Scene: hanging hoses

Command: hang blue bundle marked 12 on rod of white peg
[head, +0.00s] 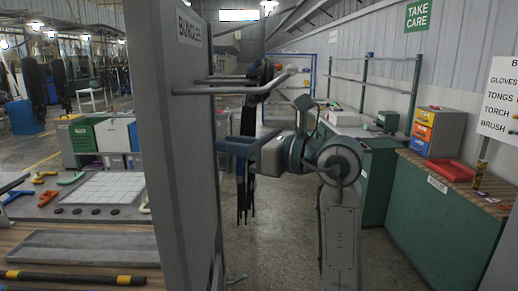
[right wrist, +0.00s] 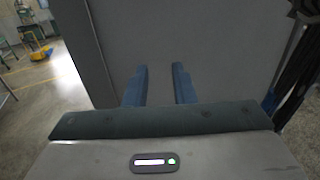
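My right gripper (head: 226,146) reaches left toward the face of a tall grey board marked "BUNDLES" (head: 178,120). Its blue fingers also show in the right wrist view (right wrist: 160,85), apart, with nothing between them and the board's plain face in front. A grey rod with an upturned end (head: 235,90) sticks out of the board above the gripper; I cannot tell whether it is the white peg. A dark bundle with blue parts (head: 241,190) hangs behind the gripper, partly hidden by it. Dark strands show at the right wrist view's right edge (right wrist: 305,75). No number 12 is readable. My left gripper is out of view.
A workbench (head: 90,215) with tools and a grey tray (head: 75,246) stands left of the board. A green counter (head: 440,200) with a red tray (head: 450,170) and coloured drawers (head: 435,132) stands at the right. Open floor (head: 270,235) lies between.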

